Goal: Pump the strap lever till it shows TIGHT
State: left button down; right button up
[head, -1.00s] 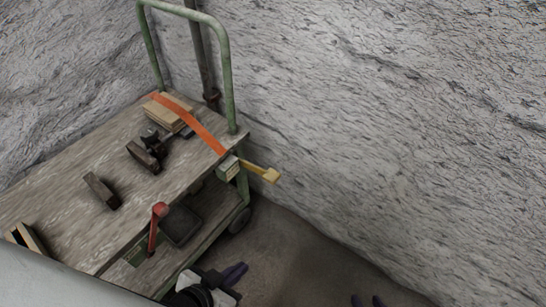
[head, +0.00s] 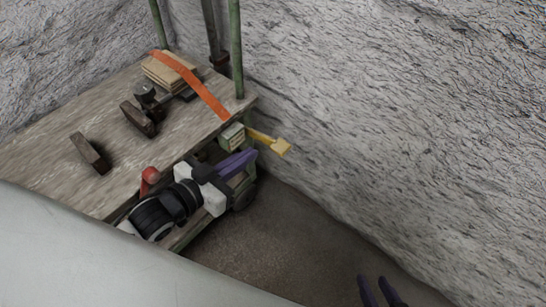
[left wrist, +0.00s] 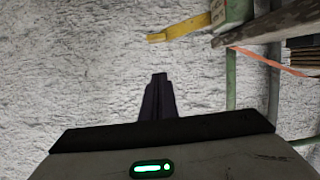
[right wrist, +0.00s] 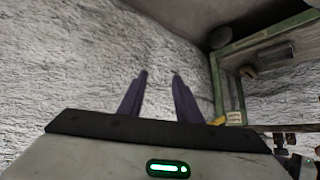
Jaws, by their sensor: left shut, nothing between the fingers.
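An orange strap (head: 196,84) runs over a stack of boards (head: 168,72) to a pale green ratchet box (head: 232,137) at the cart's edge. The yellow lever (head: 270,142) sticks out from the box to the right; it also shows in the left wrist view (left wrist: 182,27). Markings on the box are too small to read. My left gripper (head: 252,154) is shut and empty, just below the box and lever, apart from the lever in the left wrist view. My right gripper (head: 379,279) is open and empty at the bottom, away from the cart; its fingers stand apart in the right wrist view (right wrist: 160,76).
The wooden cart top (head: 60,190) carries dark blocks (head: 90,152) and a clamp-like piece (head: 140,115). A red-knobbed handle (head: 150,176) stands at its near edge, close to my left arm. A rough grey wall (head: 400,110) rises behind. Floor (head: 290,235) right of the cart is clear.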

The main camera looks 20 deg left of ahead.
pick_arm(q)
jog(key=shift+w+r, duration=0.15)
jog(key=shift+r, duration=0.15)
pick_arm(e)
jog(key=shift+s, duration=0.2)
pick_arm(q)
jog(key=b, duration=0.2)
send_over(274, 148)
jog(key=s, duration=0.2)
notch_tip(274, 148, down, 2)
jog(key=f, duration=0.2)
jog(key=f+b, duration=0.1)
jog(key=shift+w+d, duration=0.15)
jog(key=shift+w, duration=0.1)
jog(key=shift+f, duration=0.75)
pick_arm(e)
jog(key=shift+w+a+f, duration=0.1)
jog(key=shift+a+f, duration=0.2)
jog(key=shift+f, duration=0.4)
pick_arm(q)
jog(key=shift+b, duration=0.3)
